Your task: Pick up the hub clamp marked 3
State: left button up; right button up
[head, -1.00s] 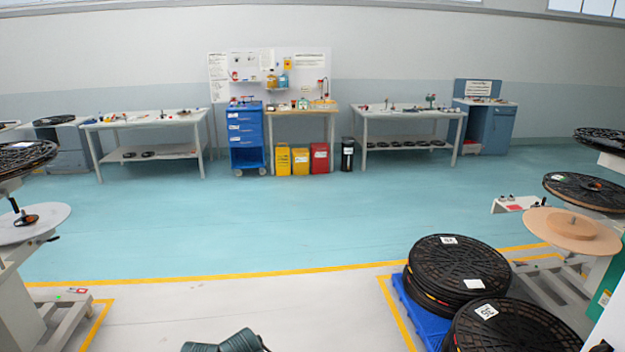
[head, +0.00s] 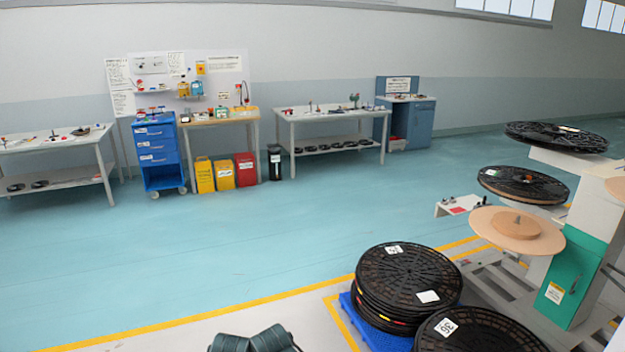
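I cannot pick out a hub clamp marked 3 in the head view. Small items lie on the right workbench (head: 330,113) and the left workbench (head: 55,142), too small to identify. Small parts also sit on a little white shelf (head: 458,206) beside the rewind station at the right. Neither of my grippers shows in the head view.
Stacked black reels (head: 408,282) stand on a blue pallet (head: 352,318) at front right, with another reel (head: 478,335) nearer. A rewind station with a green cabinet (head: 572,280) stands right. A blue drawer cart (head: 158,155) stands by the wall. The teal floor (head: 230,240) between is clear.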

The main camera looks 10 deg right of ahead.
aim_at(556, 130)
jog(key=i+j, duration=0.1)
jog(key=i, duration=1.5)
jog(key=i+z, duration=0.35)
jog(key=i, duration=1.5)
jog(key=i+j+u, duration=0.1)
jog(key=i+u, duration=0.15)
jog(key=i, duration=0.6)
jog(key=i+l+u, duration=0.1)
jog(key=i+u, duration=0.2)
jog(key=i, duration=0.6)
jog(key=i+z, duration=0.45)
jog(key=i+j+z, duration=0.2)
jog(key=i+z, duration=0.3)
jog(key=i, duration=0.15)
jog(key=i+l+z, duration=0.2)
jog(key=z, duration=0.2)
jog(key=i+z, duration=1.05)
jog(key=z, duration=0.15)
jog(key=i+z, duration=0.5)
jog(key=i+j+z, duration=0.1)
jog(key=i+z, duration=0.2)
jog(key=z, duration=0.2)
jog(key=i+j+z, duration=0.25)
jog(key=z, duration=0.2)
jog(key=i+j+z, duration=0.45)
jog(key=i+j, duration=0.25)
